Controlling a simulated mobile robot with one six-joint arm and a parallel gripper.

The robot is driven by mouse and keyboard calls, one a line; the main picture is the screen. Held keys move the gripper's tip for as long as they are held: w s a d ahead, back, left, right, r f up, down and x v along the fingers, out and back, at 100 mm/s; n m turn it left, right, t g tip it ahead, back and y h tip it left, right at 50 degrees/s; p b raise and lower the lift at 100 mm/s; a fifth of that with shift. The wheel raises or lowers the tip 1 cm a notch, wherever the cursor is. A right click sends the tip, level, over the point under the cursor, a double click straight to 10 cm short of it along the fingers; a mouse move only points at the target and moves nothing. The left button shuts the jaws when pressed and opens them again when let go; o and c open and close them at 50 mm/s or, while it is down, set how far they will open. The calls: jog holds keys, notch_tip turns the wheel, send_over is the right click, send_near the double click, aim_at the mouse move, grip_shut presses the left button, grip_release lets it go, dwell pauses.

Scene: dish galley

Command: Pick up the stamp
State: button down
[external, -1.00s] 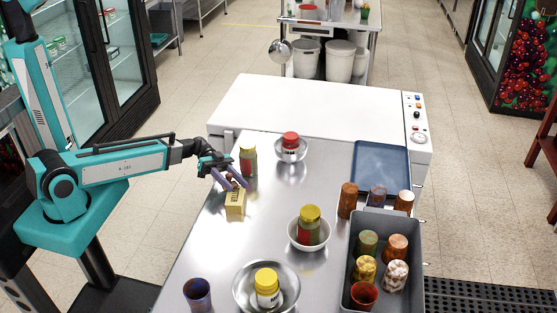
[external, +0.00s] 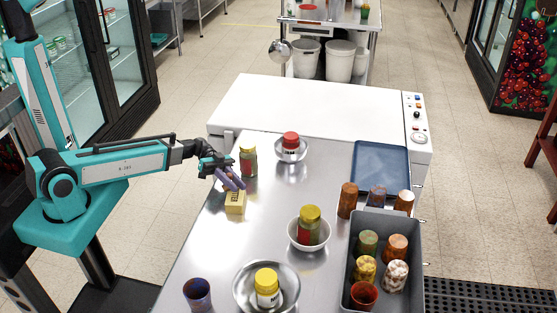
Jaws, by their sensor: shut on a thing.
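The stamp (external: 235,206) is a yellowish block with dark markings on its side. It stands on the left part of the steel table, and its top is hidden by the fingers. My gripper (external: 234,185) reaches in from the left, and its purple-grey fingers are shut on the top part of the stamp. The block looks to be at table level; I cannot tell whether it is clear of the surface.
A yellow-lidded jar (external: 248,162) stands close behind my gripper. Bowls with jars (external: 308,232) stand to the right and front, and a purple cup (external: 197,294) at the front left. A grey bin (external: 416,250) and blue tray (external: 381,160) are at right.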

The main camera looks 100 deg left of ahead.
jog(key=shift+r, duration=0.1)
notch_tip(320, 180, up, 10)
jog(key=b, duration=0.3)
dwell(0.8)
dwell(0.6)
jog(key=w+d+f, duration=0.2)
jog(key=d, duration=0.1)
jog(key=shift+w, duration=0.4)
jog(key=shift+f+p, duration=0.7)
jog(key=shift+f, duration=1.5)
jog(key=shift+f, duration=0.1)
